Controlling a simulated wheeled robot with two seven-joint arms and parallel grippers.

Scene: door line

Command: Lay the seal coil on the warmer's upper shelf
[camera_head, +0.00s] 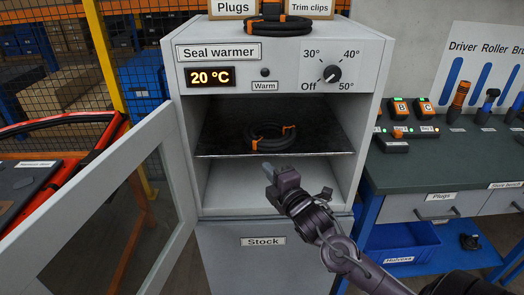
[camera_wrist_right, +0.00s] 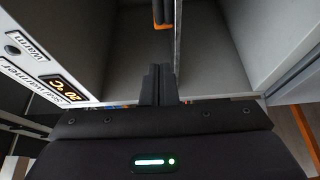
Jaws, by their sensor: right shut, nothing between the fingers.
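A black seal coil (camera_head: 271,137) with orange clips lies on the upper shelf (camera_head: 225,143) of the seal warmer (camera_head: 264,255). Part of it, with an orange clip, also shows in the right wrist view (camera_wrist_right: 162,14). The warmer's glass door (camera_head: 104,216) stands open to the left. My right gripper (camera_head: 270,172) is in front of the warmer's opening, apart from the coil. Its fingers (camera_wrist_right: 158,84) are together with nothing between them. My left gripper is out of view.
Another black coil (camera_head: 272,25) lies on top of the warmer by the Plugs and Trim clips labels. The display (camera_head: 211,77) reads 20 °C, above the opening beside a dial (camera_head: 332,73). A green-topped bench (camera_head: 440,165) with tools stands right. The lower compartment (camera_head: 230,185) looks empty.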

